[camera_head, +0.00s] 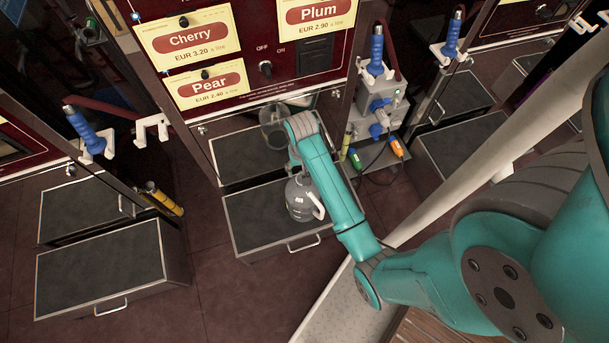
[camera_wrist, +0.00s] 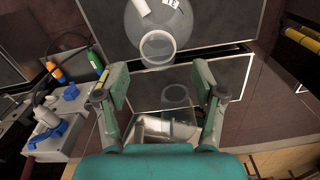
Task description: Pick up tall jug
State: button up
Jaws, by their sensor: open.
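A grey, see-through jug with a white handle (camera_head: 302,198) stands on the dark pull-out tray (camera_head: 262,232) below the Plum and Pear signs. In the wrist view the jug (camera_wrist: 180,28) is at the top centre, its round mouth facing the camera and its top cut off by the frame edge. My gripper (camera_wrist: 160,85) is open and empty, its two fingers spread apart with the jug beyond them, not between them. In the head view my wrist hides most of the gripper, beside the jug.
A grey socket box (camera_head: 378,105) with orange and green plugs stands to the right. A blue-handled nozzle (camera_head: 83,130) hangs at the left. Another tray (camera_head: 100,270) is empty.

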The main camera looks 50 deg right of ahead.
jog(key=shift+w+d+f, duration=0.1)
jog(key=shift+d+f, duration=0.05)
jog(key=shift+f, duration=1.85)
jog(key=shift+w+d+f, duration=0.1)
jog(key=shift+d+f, duration=0.05)
jog(key=shift+f, duration=1.85)
grip_shut()
